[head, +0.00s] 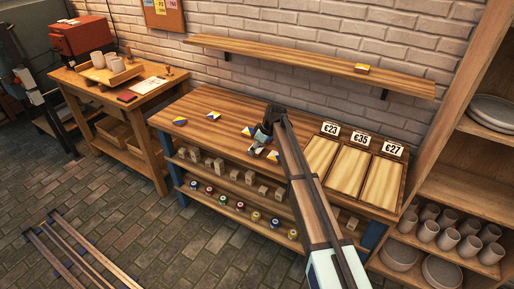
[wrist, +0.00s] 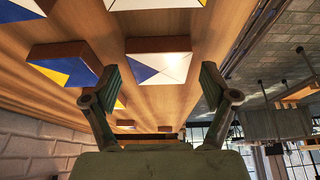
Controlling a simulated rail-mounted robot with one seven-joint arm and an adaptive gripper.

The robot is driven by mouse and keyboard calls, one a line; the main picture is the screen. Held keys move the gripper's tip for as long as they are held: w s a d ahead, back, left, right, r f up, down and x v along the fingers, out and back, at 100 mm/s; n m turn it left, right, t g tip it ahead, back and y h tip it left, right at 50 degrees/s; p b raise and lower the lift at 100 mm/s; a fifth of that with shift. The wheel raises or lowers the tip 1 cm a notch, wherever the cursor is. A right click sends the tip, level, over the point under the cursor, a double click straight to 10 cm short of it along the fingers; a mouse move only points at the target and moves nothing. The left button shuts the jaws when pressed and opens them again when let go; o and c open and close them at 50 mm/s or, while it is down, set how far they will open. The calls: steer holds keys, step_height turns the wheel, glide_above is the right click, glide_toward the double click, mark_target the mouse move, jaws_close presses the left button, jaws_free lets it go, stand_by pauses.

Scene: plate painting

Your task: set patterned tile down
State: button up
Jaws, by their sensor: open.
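Several patterned tiles in blue, white and yellow lie on the wooden table. In the head view, one tile (head: 180,122) is at the left, one (head: 214,115) further right, one (head: 248,131) just left of my gripper (head: 258,143) and one (head: 274,156) to its right. In the wrist view, my gripper (wrist: 158,82) is open. A blue and white tile (wrist: 160,66) lies on the tabletop between and beyond its fingertips, with a gap on each side. Another tile (wrist: 66,64) lies left of the fingers. The arm partly hides the area below the gripper in the head view.
Another tile (head: 362,68) sits on the wall shelf (head: 300,64). Three price-marked wooden trays (head: 346,168) occupy the table's right end. Small blocks and paint pots (head: 240,206) fill the shelves below. A rack with cups (head: 450,235) stands at the right. The table's back left is clear.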

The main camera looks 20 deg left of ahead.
steer(key=b+v, duration=0.2)
steer(key=v, duration=1)
steer(key=shift+a, duration=0.1)
